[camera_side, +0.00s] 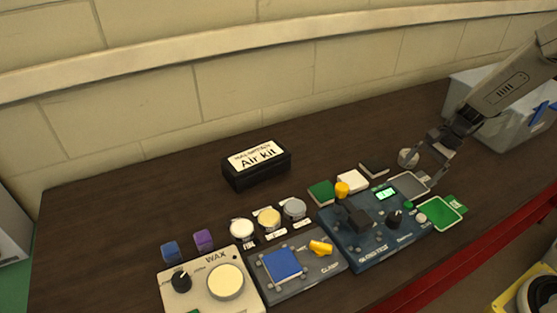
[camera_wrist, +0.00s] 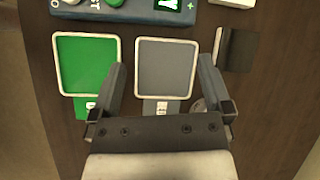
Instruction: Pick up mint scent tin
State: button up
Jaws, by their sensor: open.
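My gripper (camera_side: 430,166) is open and empty at the right of the table. In the wrist view its two fingers (camera_wrist: 165,72) stand apart, with a grey framed pad (camera_wrist: 167,65) showing between them. Three round tins stand in a row left of the middle in the side view: a white one (camera_side: 241,228), a cream-yellow one (camera_side: 269,217) and a grey one (camera_side: 293,208). Their labels are too small to read, so I cannot tell which is mint. A round grey disc (camera_side: 408,157) lies near my fingers; it is partly hidden in the wrist view.
A black Air kit box (camera_side: 257,172) stands behind the tins. A WAX unit (camera_side: 207,284), a clamp board (camera_side: 300,268) and a blue device (camera_side: 370,235) fill the front. A green framed pad (camera_side: 440,212) lies at right. A grey bin (camera_side: 500,125) stands at the back right.

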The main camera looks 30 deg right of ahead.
jog(key=w+d+m+t+y, duration=0.1)
jog(key=d, duration=0.1)
jog(key=w+d+f+m+t+y, duration=0.1)
jog(key=d+m, duration=0.1)
jog(key=w+d+m, duration=0.1)
jog(key=m, duration=0.1)
jog(key=shift+w+d+f+t+y, duration=0.15)
jog(key=shift+d+f+t+y, duration=0.15)
jog(key=shift+d+t+y, duration=0.1)
jog(key=d+m+t, duration=0.1)
jog(key=d, duration=0.1)
jog(key=w+d+m+t+y, duration=0.1)
jog(key=d, duration=0.1)
jog(key=w+d+f+m+t, duration=0.1)
jog(key=d+m, duration=0.1)
jog(key=shift+d+t+y, duration=0.25)
jog(key=shift+t+y, duration=0.05)
jog(key=shift+d+m+t, duration=0.4)
jog(key=shift+d, duration=0.2)
jog(key=shift+x, duration=1.4)
jog(key=shift+x, duration=2.6)
jog(key=shift+s, duration=0.1)
jog(key=c, duration=1.1)
